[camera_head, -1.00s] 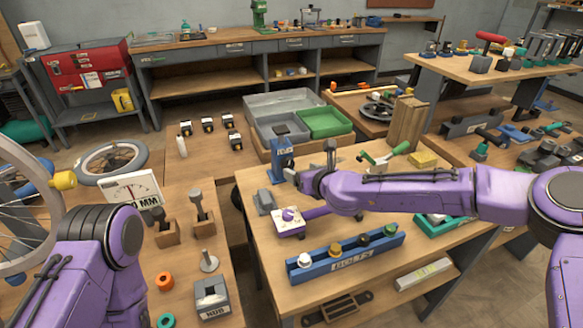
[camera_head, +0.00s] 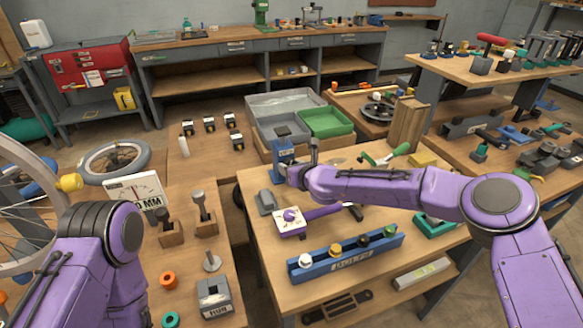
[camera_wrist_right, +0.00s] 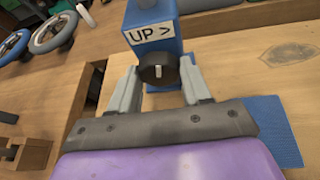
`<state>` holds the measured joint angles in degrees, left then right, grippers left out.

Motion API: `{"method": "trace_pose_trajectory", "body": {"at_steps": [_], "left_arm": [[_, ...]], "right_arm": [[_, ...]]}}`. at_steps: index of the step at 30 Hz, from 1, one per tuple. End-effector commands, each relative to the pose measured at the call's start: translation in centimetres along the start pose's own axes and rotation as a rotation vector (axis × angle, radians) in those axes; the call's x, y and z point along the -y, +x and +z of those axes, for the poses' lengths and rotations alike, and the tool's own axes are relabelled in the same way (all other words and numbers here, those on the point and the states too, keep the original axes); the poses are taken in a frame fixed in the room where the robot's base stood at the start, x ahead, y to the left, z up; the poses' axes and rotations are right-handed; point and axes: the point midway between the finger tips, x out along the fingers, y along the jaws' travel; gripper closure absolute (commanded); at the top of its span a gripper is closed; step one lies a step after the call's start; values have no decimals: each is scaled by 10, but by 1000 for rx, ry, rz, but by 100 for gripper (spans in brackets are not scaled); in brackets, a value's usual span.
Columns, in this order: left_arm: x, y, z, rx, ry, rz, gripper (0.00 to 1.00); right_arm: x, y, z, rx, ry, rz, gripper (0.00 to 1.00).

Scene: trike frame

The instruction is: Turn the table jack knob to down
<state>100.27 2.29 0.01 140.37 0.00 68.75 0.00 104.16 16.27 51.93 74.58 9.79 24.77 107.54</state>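The blue table jack (camera_head: 283,172) stands at the back left of the near workbench. In the right wrist view its post (camera_wrist_right: 150,13) carries a white label (camera_wrist_right: 155,34) reading "UP >". Below the label is a round black knob (camera_wrist_right: 157,72) with a light, nearly vertical mark. My right gripper (camera_wrist_right: 160,75) is open in front of the jack, one grey finger on each side of the knob. I cannot tell whether the fingers touch it. In the head view the forearm partly hides the jack and knob. My left arm is at the lower left; its gripper is out of view.
A blue bolt rack (camera_head: 345,262) lies nearer. Grey and green bins (camera_head: 325,122) stand behind the jack. A wooden block (camera_head: 407,125) stands to the right.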

Motion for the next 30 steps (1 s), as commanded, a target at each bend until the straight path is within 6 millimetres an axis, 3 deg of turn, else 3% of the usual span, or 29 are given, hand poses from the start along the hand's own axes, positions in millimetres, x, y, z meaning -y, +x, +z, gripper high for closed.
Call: {"method": "trace_pose_trajectory", "body": {"at_steps": [11,30], "left_arm": [[0,-2,-1,0,0,0,30],[0,4,2,0,0,0,30]], "right_arm": [[-2,0,1,-9,-103,-41,82],[-4,0,0,-42,-498,-207,82]]}}
